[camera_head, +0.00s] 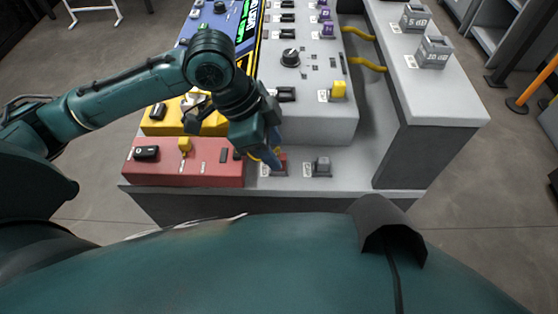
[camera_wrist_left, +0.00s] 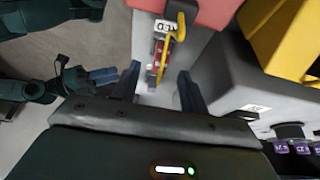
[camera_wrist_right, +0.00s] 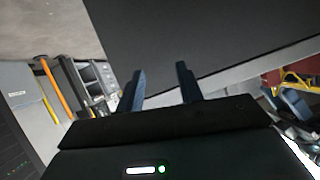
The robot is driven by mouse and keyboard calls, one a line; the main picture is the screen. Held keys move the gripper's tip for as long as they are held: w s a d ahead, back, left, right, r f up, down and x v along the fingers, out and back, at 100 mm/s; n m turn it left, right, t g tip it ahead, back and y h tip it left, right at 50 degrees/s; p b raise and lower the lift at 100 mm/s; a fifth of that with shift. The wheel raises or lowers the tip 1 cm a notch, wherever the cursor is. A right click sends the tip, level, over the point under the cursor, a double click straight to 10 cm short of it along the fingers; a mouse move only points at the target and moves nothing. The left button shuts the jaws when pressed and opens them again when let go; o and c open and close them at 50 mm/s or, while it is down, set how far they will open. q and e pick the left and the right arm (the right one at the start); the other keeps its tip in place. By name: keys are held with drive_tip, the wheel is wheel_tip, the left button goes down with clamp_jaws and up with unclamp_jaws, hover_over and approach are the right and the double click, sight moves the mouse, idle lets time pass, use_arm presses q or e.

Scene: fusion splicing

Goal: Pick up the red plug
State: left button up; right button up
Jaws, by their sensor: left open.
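The red plug (camera_head: 281,166) sits on the grey ledge at the front of the console, right of the red box. In the left wrist view the red plug (camera_wrist_left: 159,58) lies ahead of my fingers, with a yellow part beside it and a white label near it. My left gripper (camera_head: 271,157) is over the plug and partly hides it. The left wrist view shows this gripper (camera_wrist_left: 158,88) open, its fingers to either side of the plug's line; I cannot tell whether they touch it. My right gripper (camera_wrist_right: 162,84) is open and empty near a dark panel.
A grey plug (camera_head: 320,165) stands close to the right of the red one. The red box (camera_head: 205,176) and yellow box (camera_head: 158,126) are on the left. The raised grey console (camera_head: 325,127) rises behind. A taller grey block (camera_head: 425,110) bounds the right side.

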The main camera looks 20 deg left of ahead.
sight(278, 156)
use_arm(q)
drive_tip(key=x, duration=0.3)
drive_tip(key=shift+d+f, duration=0.1)
drive_tip(key=shift+f, duration=0.3)
clamp_jaws()
